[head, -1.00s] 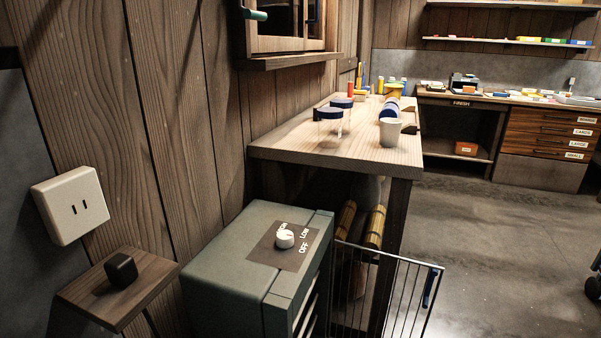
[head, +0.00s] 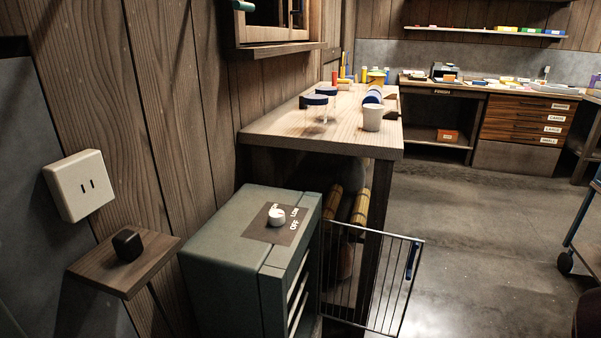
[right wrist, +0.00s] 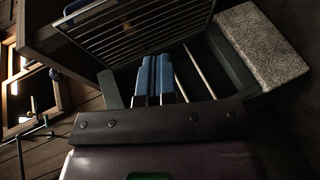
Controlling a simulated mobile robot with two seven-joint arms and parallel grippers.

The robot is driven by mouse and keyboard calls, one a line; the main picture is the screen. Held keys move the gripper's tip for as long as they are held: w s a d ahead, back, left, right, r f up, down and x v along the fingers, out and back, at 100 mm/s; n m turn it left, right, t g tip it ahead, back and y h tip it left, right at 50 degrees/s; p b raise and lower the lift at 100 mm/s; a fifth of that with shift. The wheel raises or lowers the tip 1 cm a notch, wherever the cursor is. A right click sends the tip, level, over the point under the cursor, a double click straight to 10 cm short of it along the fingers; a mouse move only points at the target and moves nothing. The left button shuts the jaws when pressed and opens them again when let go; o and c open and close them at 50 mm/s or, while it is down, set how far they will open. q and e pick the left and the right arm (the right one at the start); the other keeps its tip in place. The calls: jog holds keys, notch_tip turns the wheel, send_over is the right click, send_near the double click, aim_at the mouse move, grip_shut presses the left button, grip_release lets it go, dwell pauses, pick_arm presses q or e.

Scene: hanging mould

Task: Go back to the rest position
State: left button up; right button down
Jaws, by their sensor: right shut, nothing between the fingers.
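My right gripper (right wrist: 154,65) shows in the right wrist view, its two blue fingers close together, shut and empty. They point towards a wire grille (right wrist: 140,30) and the dark green body of a cabinet. Whether the fingers touch anything cannot be told. Neither gripper shows in the head view, and my left gripper is in no view. The grey-green heater cabinet (head: 232,228) stands at the lower middle of the head view. Its knob (head: 277,217) sits on a dark plate marked LOW and OFF. Its wire door (head: 385,280) stands swung open to the right.
A wooden workbench (head: 350,140) behind the cabinet bears a white cup (head: 372,118) and blue-topped jars. A small shelf (head: 95,270) with a black block (head: 127,243) juts from the left wall. A wheeled cart (head: 580,225) stands at the right edge. Open floor (head: 470,230) lies between.

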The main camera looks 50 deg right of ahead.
jog(key=shift+w+a+r+m+y, duration=0.45)
jog(key=shift+a+r+m+y, duration=1.4)
jog(key=shift+a, duration=5.25)
jog(key=shift+w+a+r+m+y, duration=0.6)
jog(key=shift+a+r+y, duration=2.2)
jog(key=shift+a, duration=4.25)
pick_arm(q)
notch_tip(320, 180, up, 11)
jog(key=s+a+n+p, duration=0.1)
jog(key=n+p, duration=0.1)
jog(key=p, duration=1.5)
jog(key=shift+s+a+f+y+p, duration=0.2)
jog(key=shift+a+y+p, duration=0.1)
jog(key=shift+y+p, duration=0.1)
pick_arm(e)
notch_tip(320, 180, up, 10)
jog(key=s+d+m, duration=0.1)
jog(key=m, duration=0.1)
jog(key=shift+s+d+f+t, duration=0.25)
jog(key=shift+s+d+t, duration=0.05)
jog(key=shift+s+t, duration=0.1)
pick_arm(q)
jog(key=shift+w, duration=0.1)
pick_arm(e)
jog(key=shift+m, duration=0.25)
